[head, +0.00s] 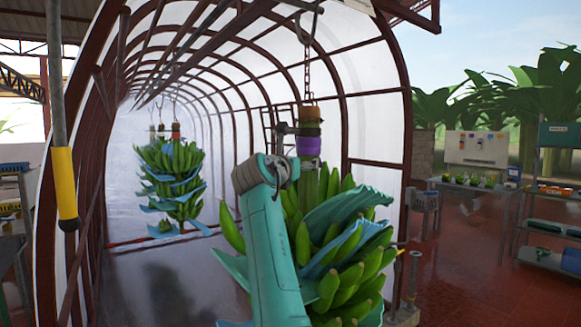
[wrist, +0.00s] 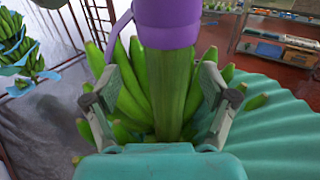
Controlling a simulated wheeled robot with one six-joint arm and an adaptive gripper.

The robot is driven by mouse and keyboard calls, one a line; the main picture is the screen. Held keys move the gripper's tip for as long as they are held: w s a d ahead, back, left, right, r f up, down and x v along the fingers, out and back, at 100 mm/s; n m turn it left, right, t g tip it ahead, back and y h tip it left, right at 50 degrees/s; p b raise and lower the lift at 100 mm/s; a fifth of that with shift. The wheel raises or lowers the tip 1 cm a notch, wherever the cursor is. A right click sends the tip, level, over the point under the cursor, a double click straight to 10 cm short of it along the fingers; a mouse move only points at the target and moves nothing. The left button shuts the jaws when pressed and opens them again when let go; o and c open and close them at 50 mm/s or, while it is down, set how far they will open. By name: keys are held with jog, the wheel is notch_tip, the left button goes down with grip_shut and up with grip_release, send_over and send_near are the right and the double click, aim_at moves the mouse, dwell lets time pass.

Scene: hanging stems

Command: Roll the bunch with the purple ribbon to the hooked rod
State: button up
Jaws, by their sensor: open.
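The bunch with the purple ribbon (head: 345,265) hangs in front on a chain (head: 307,75), green bananas with blue sheets between them. The purple ribbon (head: 308,146) wraps its stem below darker bands; it also shows in the wrist view (wrist: 167,22). In the wrist view my gripper (wrist: 160,92) is open, one finger on each side of the pale green stem (wrist: 170,85), just below the ribbon. Whether the fingers touch it I cannot tell. In the head view my arm hides part of the bunch.
Another bunch (head: 172,180) with a red band hangs further back left, inside the arched tunnel (head: 375,90). Wet floor (head: 150,275) lies open between. A short post (head: 413,278) stands at right. A table (head: 470,185) and shelves (head: 550,225) are further right.

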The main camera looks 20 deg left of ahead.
aim_at(290, 193)
jog(key=shift+s+a, duration=0.2)
jog(key=shift+s, duration=2.3)
